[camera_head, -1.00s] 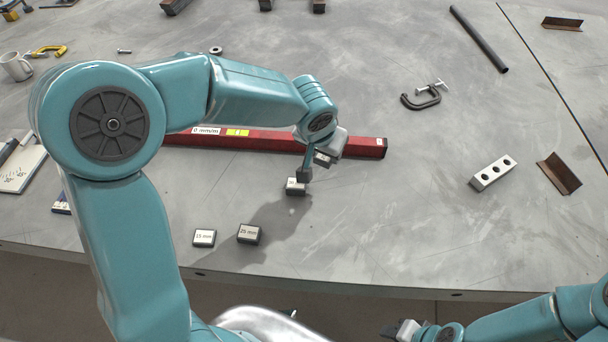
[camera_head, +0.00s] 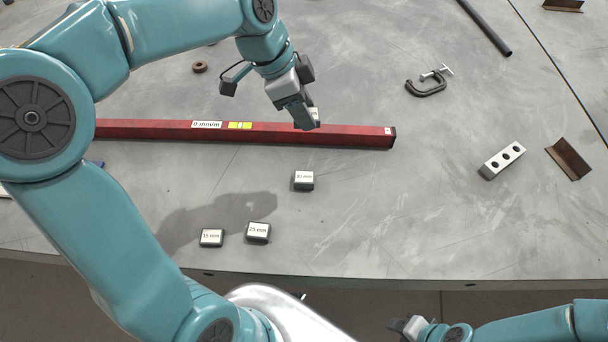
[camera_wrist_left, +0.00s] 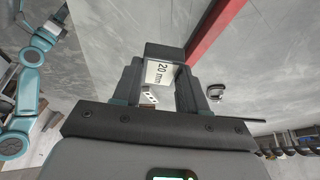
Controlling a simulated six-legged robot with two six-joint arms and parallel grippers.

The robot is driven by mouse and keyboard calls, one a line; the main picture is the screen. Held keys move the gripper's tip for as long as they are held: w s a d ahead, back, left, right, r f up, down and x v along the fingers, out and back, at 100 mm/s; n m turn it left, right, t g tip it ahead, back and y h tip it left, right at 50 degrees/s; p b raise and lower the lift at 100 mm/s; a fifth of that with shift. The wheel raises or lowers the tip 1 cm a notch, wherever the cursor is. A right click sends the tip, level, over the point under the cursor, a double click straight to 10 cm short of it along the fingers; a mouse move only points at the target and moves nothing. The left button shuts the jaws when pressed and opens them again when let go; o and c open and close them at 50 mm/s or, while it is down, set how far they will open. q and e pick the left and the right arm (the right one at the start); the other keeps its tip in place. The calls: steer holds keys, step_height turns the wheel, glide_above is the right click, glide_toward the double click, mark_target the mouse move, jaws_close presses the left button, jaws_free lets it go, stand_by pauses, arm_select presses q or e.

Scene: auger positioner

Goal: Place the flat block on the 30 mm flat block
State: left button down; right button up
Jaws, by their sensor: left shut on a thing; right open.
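The 30 mm flat block (camera_head: 304,181), dark with a white label, lies alone on the grey table in the head view. My left gripper (camera_head: 303,116) is raised beyond it, over the red level in the picture, and apart from it. The left wrist view shows this gripper (camera_wrist_left: 160,78) shut on a flat block labelled 20 mm (camera_wrist_left: 158,72). In the head view the fingers mostly hide that held block. My right gripper (camera_head: 398,326) is open at the bottom edge, far from the blocks, and only partly visible.
The 15 mm block (camera_head: 211,238) and 25 mm block (camera_head: 258,232) lie near the front edge. The red level (camera_head: 350,136) lies behind the 30 mm block. A clamp (camera_head: 428,84), a holed block (camera_head: 503,160) and an angle piece (camera_head: 568,159) are at right. Table right of the 30 mm block is clear.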

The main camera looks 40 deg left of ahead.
mark_target(308, 177)
arm_select(q)
steer(key=shift+s+r+m, duration=0.2)
steer(key=shift+r+m, duration=0.2)
steer(key=shift+r, duration=0.05)
steer(key=shift+s+f, duration=0.1)
steer(key=shift+f, duration=0.15)
step_height(308, 177, down, 19)
steer(key=shift+a+f+b, duration=0.1)
steer(key=shift+f+b, duration=0.05)
steer(key=shift+b, duration=0.6)
steer(key=shift+f, duration=0.1)
steer(key=c, duration=0.6)
jaws_free()
